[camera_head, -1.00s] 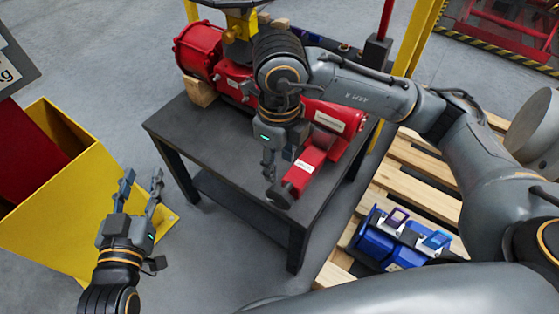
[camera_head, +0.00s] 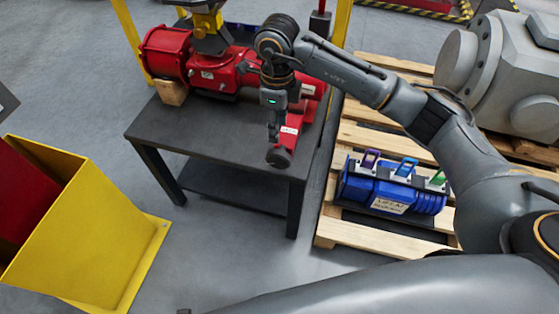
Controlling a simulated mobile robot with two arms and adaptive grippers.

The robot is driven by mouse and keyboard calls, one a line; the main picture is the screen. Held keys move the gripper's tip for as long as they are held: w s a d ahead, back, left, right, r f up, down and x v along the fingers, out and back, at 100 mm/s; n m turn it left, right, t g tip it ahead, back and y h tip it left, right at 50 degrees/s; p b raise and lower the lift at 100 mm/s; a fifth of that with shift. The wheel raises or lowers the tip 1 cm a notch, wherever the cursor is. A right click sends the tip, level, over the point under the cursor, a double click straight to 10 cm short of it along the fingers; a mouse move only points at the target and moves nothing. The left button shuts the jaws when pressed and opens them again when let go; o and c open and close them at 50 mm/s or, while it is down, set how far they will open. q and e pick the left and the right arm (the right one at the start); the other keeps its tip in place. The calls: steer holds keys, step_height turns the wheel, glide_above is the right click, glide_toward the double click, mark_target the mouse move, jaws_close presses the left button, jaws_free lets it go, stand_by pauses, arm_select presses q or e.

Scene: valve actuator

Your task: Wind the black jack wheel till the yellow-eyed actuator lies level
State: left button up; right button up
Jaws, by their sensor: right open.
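The red actuator (camera_head: 165,50) lies across the dark table (camera_head: 225,135), its left end on a wooden block (camera_head: 171,92). A yellow fitting (camera_head: 208,22) sits on its top. A red jack-like body (camera_head: 297,125) on the right of the table ends in a black round wheel (camera_head: 279,157) near the front edge. My right gripper (camera_head: 273,138) is open, pointing down just above and behind the wheel. Its fingers overlap the red body in the picture, and I cannot tell whether they touch. My arm hides part of the actuator. My left gripper does not show clearly.
A wooden pallet (camera_head: 352,228) on the right carries a blue unit (camera_head: 390,190) with coloured lifting eyes and a large grey valve body (camera_head: 520,65). A yellow bin (camera_head: 70,240) stands at left. The table's front left is clear.

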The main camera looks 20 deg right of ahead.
mark_target(278, 152)
step_height(278, 152, down, 12)
steer(key=shift+f+b, duration=0.15)
steer(key=shift+b, duration=0.4)
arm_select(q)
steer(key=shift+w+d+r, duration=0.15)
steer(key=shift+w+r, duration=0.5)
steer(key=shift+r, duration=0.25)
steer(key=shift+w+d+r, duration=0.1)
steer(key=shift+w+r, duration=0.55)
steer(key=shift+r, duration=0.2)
arm_select(e)
steer(key=shift+w+f, duration=0.1)
steer(key=shift+f, duration=0.4)
jaws_close()
